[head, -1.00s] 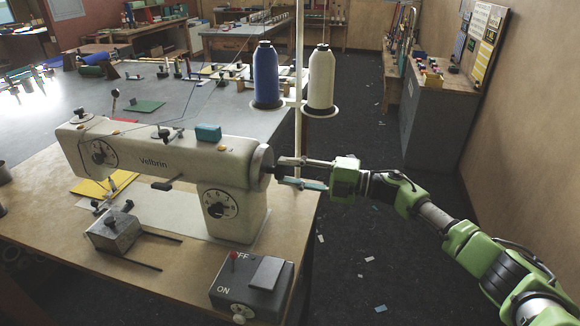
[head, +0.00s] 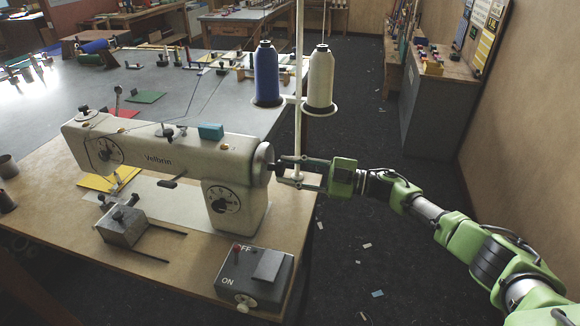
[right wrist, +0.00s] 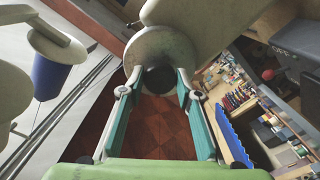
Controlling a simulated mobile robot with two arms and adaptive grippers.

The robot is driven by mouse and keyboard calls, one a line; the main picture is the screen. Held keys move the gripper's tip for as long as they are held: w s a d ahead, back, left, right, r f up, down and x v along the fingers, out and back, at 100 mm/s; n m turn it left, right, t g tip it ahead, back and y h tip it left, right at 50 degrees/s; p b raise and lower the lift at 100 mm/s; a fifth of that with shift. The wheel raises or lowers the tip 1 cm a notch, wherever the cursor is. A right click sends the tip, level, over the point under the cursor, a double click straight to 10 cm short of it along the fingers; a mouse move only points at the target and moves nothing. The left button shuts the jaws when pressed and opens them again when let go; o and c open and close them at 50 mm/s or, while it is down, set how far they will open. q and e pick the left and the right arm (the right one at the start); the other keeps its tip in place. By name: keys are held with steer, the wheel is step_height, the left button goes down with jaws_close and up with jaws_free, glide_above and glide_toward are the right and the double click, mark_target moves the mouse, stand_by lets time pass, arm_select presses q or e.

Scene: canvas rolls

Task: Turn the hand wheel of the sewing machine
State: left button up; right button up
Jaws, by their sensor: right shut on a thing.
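The cream sewing machine (head: 165,155) stands on the wooden table. In the right wrist view the teal-padded fingers of this gripper (right wrist: 158,78) flank the knob. My left gripper is out of view.
Blue (head: 267,75) and cream (head: 320,80) thread cones stand on a rack behind my right gripper. A switch box (head: 255,278) sits at the table's front right. The floor right of the table is open, with scattered scraps.

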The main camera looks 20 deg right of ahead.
steer(key=shift+m, duration=0.6)
steer(key=o, duration=1.1)
steer(key=v, duration=1.2)
